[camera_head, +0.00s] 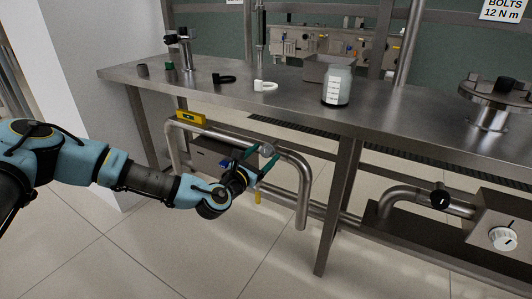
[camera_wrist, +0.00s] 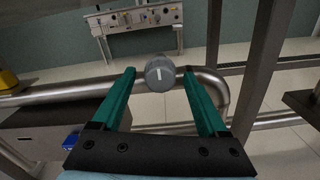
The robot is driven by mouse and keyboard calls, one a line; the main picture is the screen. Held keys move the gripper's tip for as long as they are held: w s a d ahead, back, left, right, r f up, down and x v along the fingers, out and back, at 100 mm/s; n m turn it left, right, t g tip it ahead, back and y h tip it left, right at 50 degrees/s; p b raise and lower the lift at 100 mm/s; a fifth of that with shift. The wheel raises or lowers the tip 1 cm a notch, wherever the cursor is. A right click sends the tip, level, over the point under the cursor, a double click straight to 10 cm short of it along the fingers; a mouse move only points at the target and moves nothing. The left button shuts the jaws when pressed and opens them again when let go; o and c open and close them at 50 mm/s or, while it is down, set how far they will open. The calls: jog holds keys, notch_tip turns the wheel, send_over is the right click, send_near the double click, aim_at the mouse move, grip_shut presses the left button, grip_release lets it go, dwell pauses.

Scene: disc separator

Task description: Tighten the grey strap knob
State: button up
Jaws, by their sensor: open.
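The grey strap knob (camera_wrist: 160,74) is a round grey knob with a white line on its face, in front of the steel pipe (camera_wrist: 62,92). The line stands about upright in the wrist view. My gripper (camera_wrist: 158,80) is open, with its two green fingers pointing towards the knob, one to each side in the picture. I cannot tell whether the fingertips reach around it; no contact shows. In the head view my gripper (camera_head: 263,160) is below the bench edge at the pipe, and the knob (camera_head: 267,150) shows small between the fingers.
The steel bench (camera_head: 300,93) overhangs the pipe, with a bottle (camera_head: 337,87) and clamps on top. A bench leg (camera_head: 338,205) stands right of the pipe bend. A yellow level (camera_head: 190,117) sits on the pipe at left. Open floor lies in front.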

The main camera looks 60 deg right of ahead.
jog(key=shift+d, duration=0.8)
jog(key=shift+c, duration=0.3)
grip_shut()
